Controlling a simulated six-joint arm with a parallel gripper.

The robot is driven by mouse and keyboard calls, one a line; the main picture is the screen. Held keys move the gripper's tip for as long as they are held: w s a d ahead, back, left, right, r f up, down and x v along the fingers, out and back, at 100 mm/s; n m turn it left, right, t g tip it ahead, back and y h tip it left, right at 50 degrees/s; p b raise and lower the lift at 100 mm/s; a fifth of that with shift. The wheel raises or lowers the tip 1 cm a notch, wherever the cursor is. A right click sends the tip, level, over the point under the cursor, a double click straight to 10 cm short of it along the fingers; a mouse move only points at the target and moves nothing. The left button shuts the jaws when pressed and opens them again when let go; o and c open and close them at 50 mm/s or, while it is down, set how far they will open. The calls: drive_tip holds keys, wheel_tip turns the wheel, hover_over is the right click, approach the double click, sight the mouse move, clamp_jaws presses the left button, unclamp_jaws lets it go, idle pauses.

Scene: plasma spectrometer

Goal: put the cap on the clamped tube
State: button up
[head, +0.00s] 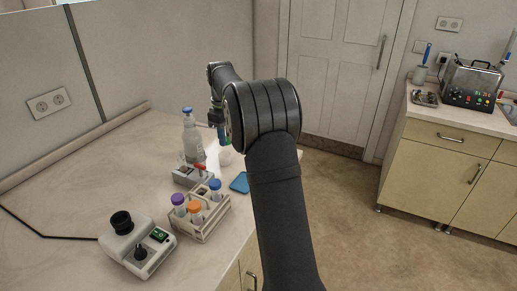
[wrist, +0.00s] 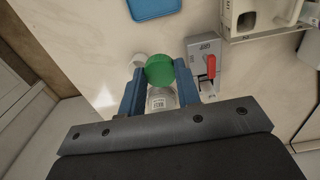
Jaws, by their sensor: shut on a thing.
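My gripper (wrist: 160,75) has two blue fingers shut on a green cap (wrist: 159,69) in the wrist view. In the head view my gripper (head: 222,135) is above the bench, partly hidden by my arm. The grey clamp (head: 186,175) with its red lever (head: 200,167) stands on the bench, lower than my gripper and nearer the head camera. In the wrist view the clamp (wrist: 205,48) and red lever (wrist: 211,66) are to the right of the cap, apart from it. The clamped tube cannot be made out clearly.
A bottle (head: 193,140) with a blue top stands behind the clamp, and a small white cup (head: 225,157) is to its right. A rack (head: 205,222) holds several capped tubes. A blue mat (head: 240,183) lies near the bench edge. A white device (head: 135,245) stands front left.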

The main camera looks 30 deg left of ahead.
drive_tip(key=s+a+r+n, duration=0.1)
drive_tip(key=s+a, duration=0.3)
drive_tip(key=a, duration=0.3)
drive_tip(key=s+a+r+n, duration=0.2)
drive_tip(key=s+a, duration=0.2)
drive_tip(key=a, duration=0.3)
wheel_tip(320, 180, down, 6)
drive_tip(key=shift+a+f, duration=0.15)
drive_tip(key=shift+f, duration=0.15)
idle(1.5)
drive_tip(key=o, duration=1.5)
wheel_tip(320, 180, up, 7)
idle(0.6)
